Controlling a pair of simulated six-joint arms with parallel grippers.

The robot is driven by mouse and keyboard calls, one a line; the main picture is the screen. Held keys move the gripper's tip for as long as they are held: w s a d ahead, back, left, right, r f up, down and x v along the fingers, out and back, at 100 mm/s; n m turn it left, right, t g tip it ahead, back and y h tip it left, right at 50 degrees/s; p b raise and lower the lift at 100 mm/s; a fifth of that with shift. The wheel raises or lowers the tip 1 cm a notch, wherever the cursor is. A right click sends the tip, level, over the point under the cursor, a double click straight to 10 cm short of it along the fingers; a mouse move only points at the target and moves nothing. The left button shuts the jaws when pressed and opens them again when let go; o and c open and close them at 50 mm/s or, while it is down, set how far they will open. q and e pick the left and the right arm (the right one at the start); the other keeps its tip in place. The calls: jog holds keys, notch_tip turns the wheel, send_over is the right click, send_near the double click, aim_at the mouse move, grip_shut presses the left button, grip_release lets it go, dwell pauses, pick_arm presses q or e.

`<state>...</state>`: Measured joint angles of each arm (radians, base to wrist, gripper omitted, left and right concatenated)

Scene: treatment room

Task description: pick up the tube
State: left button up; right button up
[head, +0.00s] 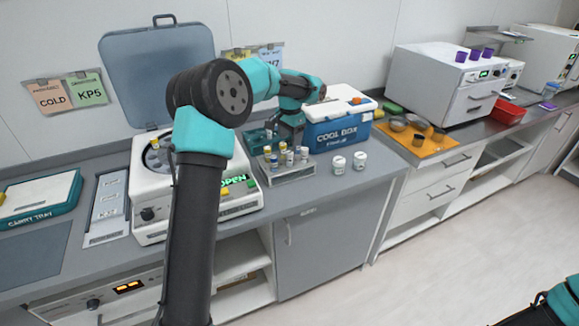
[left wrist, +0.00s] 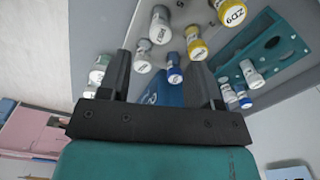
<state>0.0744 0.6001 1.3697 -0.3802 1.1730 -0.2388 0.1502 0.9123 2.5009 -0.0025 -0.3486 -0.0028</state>
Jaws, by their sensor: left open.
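Several capped tubes (head: 283,158) stand in a grey rack (head: 290,176) on the counter in the head view; which one the task means cannot be told. My left gripper (head: 287,138) is above the back of the rack, pointing down. In the left wrist view my left gripper (left wrist: 162,62) is open. A blue-capped tube (left wrist: 174,70) and a white-capped tube (left wrist: 143,62) show between the lines of its fingers; contact cannot be told. Yellow-capped tubes (left wrist: 196,45) and a labelled white-capped tube (left wrist: 160,25) are close by. My right gripper is out of view.
An open centrifuge (head: 150,205) stands left of the rack. A blue cool box (head: 338,133) is behind and right. Two white jars (head: 349,162) stand right of the rack. A teal holder (left wrist: 270,50) with several tubes is at the right in the left wrist view.

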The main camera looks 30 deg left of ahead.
aim_at(290, 152)
pick_arm(q)
jog(key=shift+f, duration=0.95)
jog(key=shift+f, duration=2.6)
grip_shut()
